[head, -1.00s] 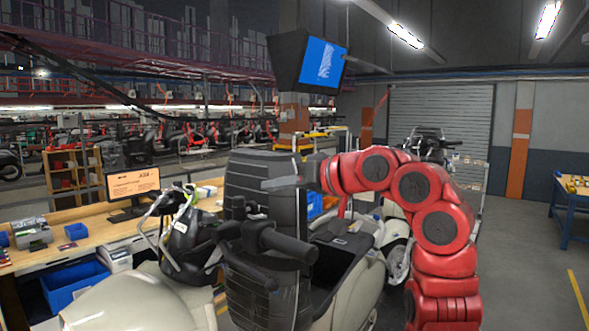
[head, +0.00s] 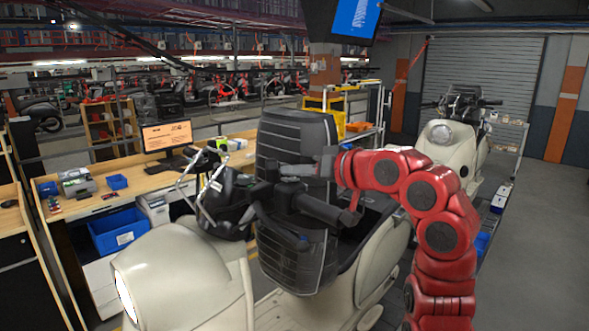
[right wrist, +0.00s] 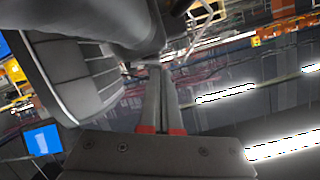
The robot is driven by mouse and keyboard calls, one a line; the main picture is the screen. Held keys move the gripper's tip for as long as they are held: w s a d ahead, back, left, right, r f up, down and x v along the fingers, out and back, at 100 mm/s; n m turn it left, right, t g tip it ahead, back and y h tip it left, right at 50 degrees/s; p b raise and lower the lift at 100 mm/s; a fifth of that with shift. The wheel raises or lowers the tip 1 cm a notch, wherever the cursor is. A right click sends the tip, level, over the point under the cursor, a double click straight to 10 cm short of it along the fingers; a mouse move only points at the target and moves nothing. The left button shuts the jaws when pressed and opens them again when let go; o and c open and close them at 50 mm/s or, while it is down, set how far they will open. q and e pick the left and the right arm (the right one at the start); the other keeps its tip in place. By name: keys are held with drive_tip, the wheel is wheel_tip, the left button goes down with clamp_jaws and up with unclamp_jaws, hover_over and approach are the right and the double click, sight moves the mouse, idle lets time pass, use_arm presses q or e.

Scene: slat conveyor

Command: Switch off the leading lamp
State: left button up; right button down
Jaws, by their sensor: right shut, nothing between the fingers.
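The near cream scooter (head: 190,270) has its headlamp (head: 126,297) at the lower left, glowing white along its edge. Its dark handlebar (head: 322,209) stands in front of an upright black ribbed panel, which looks like its raised seat (head: 296,135). My right gripper (head: 284,170) comes in from the right, shut and empty, with its tips just above the middle of the handlebar. Whether they touch it I cannot tell. In the right wrist view the closed fingers (right wrist: 158,72) end close to a dark handlebar part (right wrist: 135,25). My left gripper is out of view.
A second cream scooter (head: 447,140) stands behind at the right; whether its lamp is lit I cannot tell. A workbench (head: 135,184) with a monitor (head: 167,135) and a blue bin (head: 118,231) is at the left. Grey floor is clear at the far right.

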drive_tip(key=shift+s+a+f+n+b, duration=0.15)
drive_tip(key=shift+f+b, duration=0.2)
drive_tip(key=shift+b, duration=0.65)
drive_tip(key=shift+f+n+b, duration=0.2)
drive_tip(key=shift+f+b, duration=0.15)
drive_tip(key=shift+b, duration=0.6)
drive_tip(key=shift+s+a+f+n+b, duration=0.15)
drive_tip(key=shift+f+b, duration=0.2)
drive_tip(key=shift+b, duration=0.65)
drive_tip(key=shift+w+r+p, duration=0.1)
drive_tip(key=shift+r+p, duration=0.45)
drive_tip(key=shift+p, duration=0.2)
drive_tip(key=shift+a+r+b, duration=0.1)
drive_tip(key=shift+r+b, duration=0.2)
drive_tip(key=shift+r, duration=1.8)
drive_tip(key=b+v, duration=0.4)
drive_tip(key=v, duration=0.6)
drive_tip(key=shift+s+a+b, duration=0.3)
drive_tip(key=shift+b, duration=0.05)
